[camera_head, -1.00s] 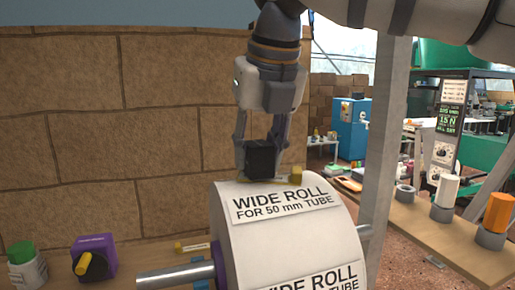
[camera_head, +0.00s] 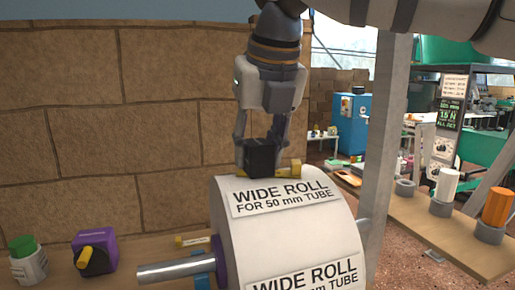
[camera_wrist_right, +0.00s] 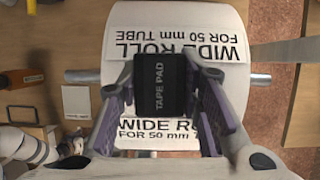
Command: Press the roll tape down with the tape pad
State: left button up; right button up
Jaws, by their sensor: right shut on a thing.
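My right gripper (camera_head: 262,140) is shut on the black tape pad (camera_head: 262,158), whose name shows in the right wrist view (camera_wrist_right: 160,85). The pad is at the upper back of the large white roll (camera_head: 285,232); whether it touches the surface I cannot tell. The roll carries "WIDE ROLL FOR 50 mm TUBE" labels (camera_head: 283,198) and sits on a metal shaft (camera_head: 175,270). The pad and fingers hide part of the roll between two labels in the right wrist view. I cannot make out the roll tape itself. My left gripper is not seen clearly in either view.
A yellow piece (camera_head: 294,168) shows just behind the roll's top. A green-lidded jar (camera_head: 28,262) and a purple box with a yellow knob (camera_head: 94,253) stand at the left. A grey post (camera_head: 383,150) and a bench with white (camera_head: 446,187) and orange (camera_head: 496,208) cylinders are at the right.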

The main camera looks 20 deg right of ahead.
jog(key=shift+r, duration=3.45)
